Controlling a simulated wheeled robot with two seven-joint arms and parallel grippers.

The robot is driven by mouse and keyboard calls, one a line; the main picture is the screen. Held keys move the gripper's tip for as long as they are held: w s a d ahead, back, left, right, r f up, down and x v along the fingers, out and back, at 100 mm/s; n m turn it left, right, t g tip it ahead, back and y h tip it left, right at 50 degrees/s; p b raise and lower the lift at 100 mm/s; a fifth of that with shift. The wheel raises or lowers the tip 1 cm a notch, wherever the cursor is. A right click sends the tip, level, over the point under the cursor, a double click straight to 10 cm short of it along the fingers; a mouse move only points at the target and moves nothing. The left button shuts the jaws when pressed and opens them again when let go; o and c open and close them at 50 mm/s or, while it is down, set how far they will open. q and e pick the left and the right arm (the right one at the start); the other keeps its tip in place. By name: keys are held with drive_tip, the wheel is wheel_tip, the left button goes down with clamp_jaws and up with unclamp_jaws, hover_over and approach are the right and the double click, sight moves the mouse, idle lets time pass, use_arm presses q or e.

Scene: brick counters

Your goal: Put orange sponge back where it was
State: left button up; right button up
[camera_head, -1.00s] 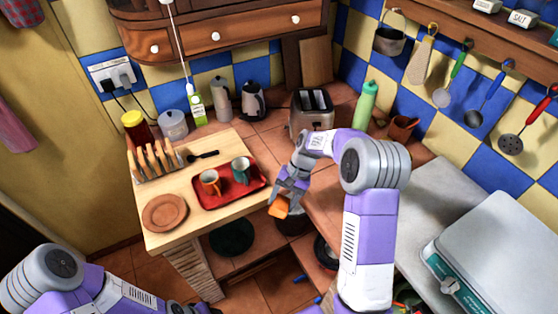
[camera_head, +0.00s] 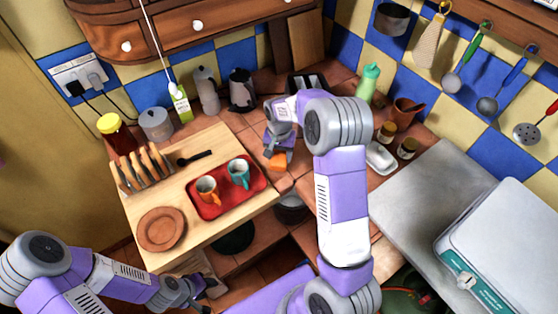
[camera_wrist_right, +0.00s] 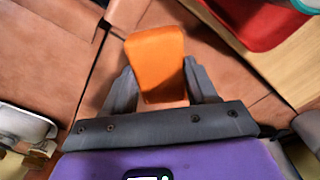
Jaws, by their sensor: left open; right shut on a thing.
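An orange sponge (camera_head: 278,162) is held in my right gripper (camera_head: 278,156), above the tiled counter just right of the red tray. In the right wrist view the sponge (camera_wrist_right: 156,62) sits between the two grey fingers (camera_wrist_right: 160,88), with tiles behind it. My left gripper (camera_head: 196,292) is open and empty at the lower left, in front of the wooden board. The gap between its fingers is small and hard to make out in the head view.
A red tray (camera_head: 226,209) with two cups lies on the wooden board (camera_head: 190,237), beside a brown plate (camera_head: 161,228) and toast rack (camera_head: 146,170). A white dish (camera_head: 380,158) and two small jars stand right of my right arm. The toaster (camera_head: 308,84) is partly hidden.

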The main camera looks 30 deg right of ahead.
sight(279, 156)
wheel_tip(279, 156, down, 4)
drive_tip(key=shift+r, duration=0.25)
drive_tip(key=o, duration=1)
drive_tip(key=shift+r, duration=0.1)
wheel_tip(279, 156, up, 12)
drive_tip(key=shift+f+p, duration=0.1)
drive_tip(key=shift+p, duration=0.55)
